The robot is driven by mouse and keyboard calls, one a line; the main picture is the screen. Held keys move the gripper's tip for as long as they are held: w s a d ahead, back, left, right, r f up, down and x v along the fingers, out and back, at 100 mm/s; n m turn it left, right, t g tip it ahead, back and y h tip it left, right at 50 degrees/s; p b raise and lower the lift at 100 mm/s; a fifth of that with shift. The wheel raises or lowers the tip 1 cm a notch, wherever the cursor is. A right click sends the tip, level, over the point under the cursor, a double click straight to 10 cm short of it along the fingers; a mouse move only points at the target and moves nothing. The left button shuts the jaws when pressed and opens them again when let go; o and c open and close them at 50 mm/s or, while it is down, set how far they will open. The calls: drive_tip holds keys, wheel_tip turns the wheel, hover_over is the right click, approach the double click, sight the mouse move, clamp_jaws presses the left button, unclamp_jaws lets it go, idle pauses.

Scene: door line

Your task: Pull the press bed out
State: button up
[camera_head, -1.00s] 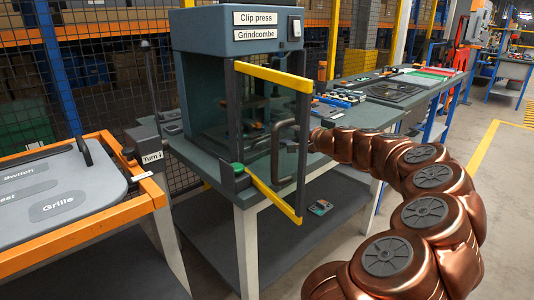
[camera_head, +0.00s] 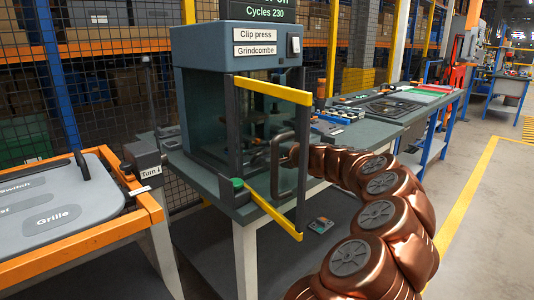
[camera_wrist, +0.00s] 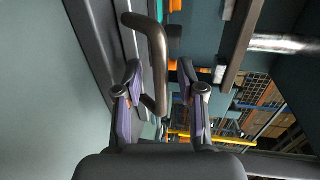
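The clip press (camera_head: 238,55) stands on a grey table, with a dark see-through housing. A guard frame with yellow bars (camera_head: 270,92) and dark posts stands at its front right. A grey bent handle (camera_head: 303,168) shows at the guard, and also in the wrist view (camera_wrist: 157,50). The press bed cannot be made out clearly; dark parts show dimly inside the housing. My gripper is hidden in the head view by the guard and handle. In the wrist view my gripper (camera_wrist: 160,76) is open, its fingers on either side of the handle bar, with gaps visible.
An orange-edged bench with a grey panel (camera_head: 50,205) stands at left, beside a "Turn" knob box (camera_head: 142,158). A lower shelf (camera_head: 210,262) lies under the press. A parts table (camera_head: 385,125) stretches back right. The floor at right is clear.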

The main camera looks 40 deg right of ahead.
clamp_jaws()
idle(0.4)
drive_tip(key=shift+a, duration=0.1)
